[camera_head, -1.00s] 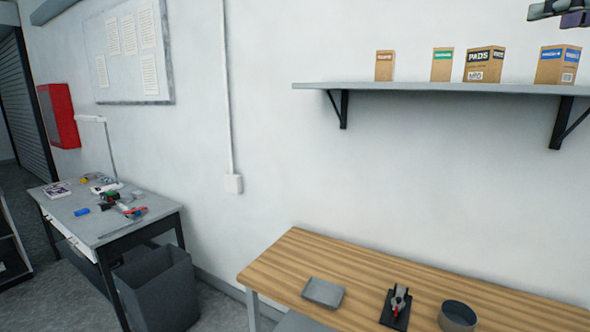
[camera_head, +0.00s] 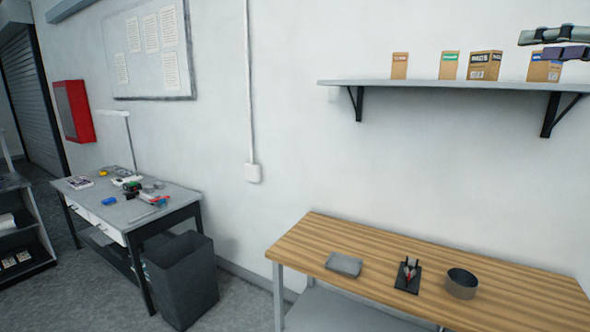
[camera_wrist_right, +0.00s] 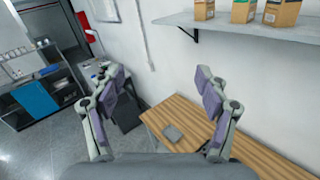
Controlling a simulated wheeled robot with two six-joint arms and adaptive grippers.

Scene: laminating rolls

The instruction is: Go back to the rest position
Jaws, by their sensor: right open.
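My right gripper shows at the upper right edge of the head view (camera_head: 553,45), in front of the wall shelf, with part of it cut off by the frame. In the right wrist view my right gripper (camera_wrist_right: 160,85) has its two purple-padded fingers wide apart. Nothing is between them, and the floor, wall and wooden table lie well beyond. My left gripper is in neither view.
A wooden table (camera_head: 400,300) holds a grey tray (camera_head: 344,264), a black stand with a tool (camera_head: 407,278) and a round container (camera_head: 461,284). A shelf (camera_head: 440,84) with boxes hangs above. A cluttered desk (camera_head: 120,212) and grey bin (camera_head: 183,280) stand left. Floor shows at lower left.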

